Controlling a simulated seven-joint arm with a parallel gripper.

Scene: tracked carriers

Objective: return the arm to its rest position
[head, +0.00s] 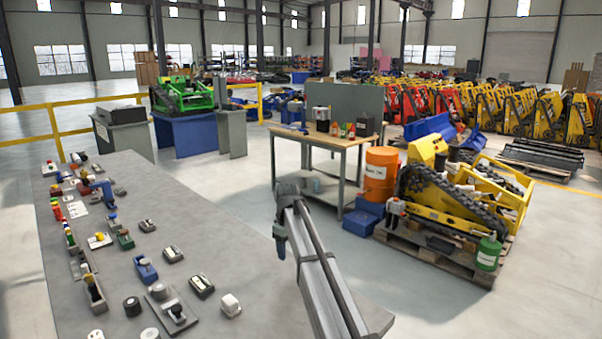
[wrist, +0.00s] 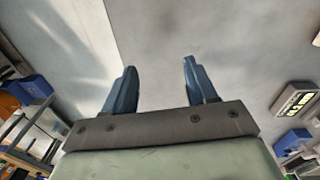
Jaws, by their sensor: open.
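My gripper (wrist: 159,66) shows in the wrist view with its two blue fingers spread apart and nothing between them. In the head view my grey arm reaches up from the lower right, and the gripper (head: 281,245) hangs at its far end. There it appears beside the right edge of the long grey table (head: 215,268), clear of the small parts on it. Its fingers overlap in the head view, so the gap shows only in the wrist view.
Many small parts cover the table's left and middle. Beyond my arm stand a wooden-topped workbench (head: 330,138), an orange drum (head: 380,175), a blue box (head: 361,222) and a yellow tracked carrier (head: 440,205) on a pallet. Open floor lies between table and bench.

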